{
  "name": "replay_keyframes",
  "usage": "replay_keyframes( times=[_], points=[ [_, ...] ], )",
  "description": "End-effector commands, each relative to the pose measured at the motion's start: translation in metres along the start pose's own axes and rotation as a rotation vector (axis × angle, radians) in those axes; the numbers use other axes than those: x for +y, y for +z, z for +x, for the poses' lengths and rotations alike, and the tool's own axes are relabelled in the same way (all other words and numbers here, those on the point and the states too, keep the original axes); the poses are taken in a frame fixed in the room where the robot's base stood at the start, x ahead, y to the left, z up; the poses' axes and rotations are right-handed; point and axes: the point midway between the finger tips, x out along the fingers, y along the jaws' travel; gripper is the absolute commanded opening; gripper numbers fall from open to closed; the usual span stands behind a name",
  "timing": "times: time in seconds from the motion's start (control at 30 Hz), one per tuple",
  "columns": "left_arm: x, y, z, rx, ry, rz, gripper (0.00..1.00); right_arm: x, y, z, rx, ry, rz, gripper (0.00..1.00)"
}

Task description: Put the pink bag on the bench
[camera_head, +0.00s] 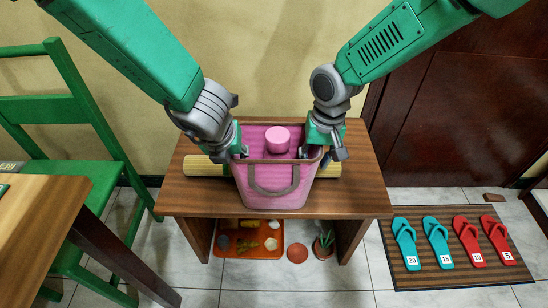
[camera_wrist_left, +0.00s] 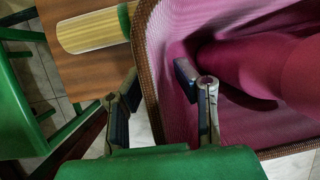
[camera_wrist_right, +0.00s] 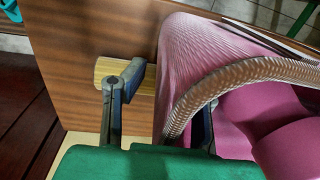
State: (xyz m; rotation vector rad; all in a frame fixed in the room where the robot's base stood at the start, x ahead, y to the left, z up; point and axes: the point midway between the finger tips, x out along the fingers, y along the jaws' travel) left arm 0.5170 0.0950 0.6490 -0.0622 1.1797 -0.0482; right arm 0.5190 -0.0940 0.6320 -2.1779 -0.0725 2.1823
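The pink bag (camera_head: 268,178), with a brown rim and grey handle, is upright over the brown wooden bench (camera_head: 185,192), near its front edge. It appears to rest on the top. A pink rounded object (camera_head: 278,139) is inside it. My left gripper (camera_head: 241,152) is at the bag's left rim. In the left wrist view (camera_wrist_left: 160,110) its fingers are apart, one outside the bag and one inside. My right gripper (camera_head: 325,155) is at the right rim. In the right wrist view (camera_wrist_right: 158,115) its fingers are apart, with the bag's side between them; the inner finger is partly hidden behind the handle.
A yellow roll (camera_head: 197,166) lies on the bench behind the bag. Below are an orange tray (camera_head: 232,252) with small items and a potted plant (camera_head: 323,243). A green chair (camera_head: 75,170) and wooden table (camera_head: 35,215) stand left. Several flip-flops lie on a mat (camera_head: 440,275) right.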

Motion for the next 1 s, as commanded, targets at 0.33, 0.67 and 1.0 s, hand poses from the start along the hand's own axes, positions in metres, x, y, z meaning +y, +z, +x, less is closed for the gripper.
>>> replay_keyframes(
  times=[0.33,0.67,1.0],
  points=[
    [0.0,0.002,-0.07,-0.004,-0.002,-0.002,0.26,0.0,0.0,0.0,0.0,0.0,0.0,0.26],
    [0.0,0.001,-0.11,0.0,0.0,-0.001,0.26,0.0,0.0,-0.001,0.0,-0.001,0.0,0.26],
    [0.0,0.0,-0.113,0.0,0.0,0.001,0.26,-0.001,-0.002,-0.052,0.005,-0.001,0.0,0.26]
  ],
)
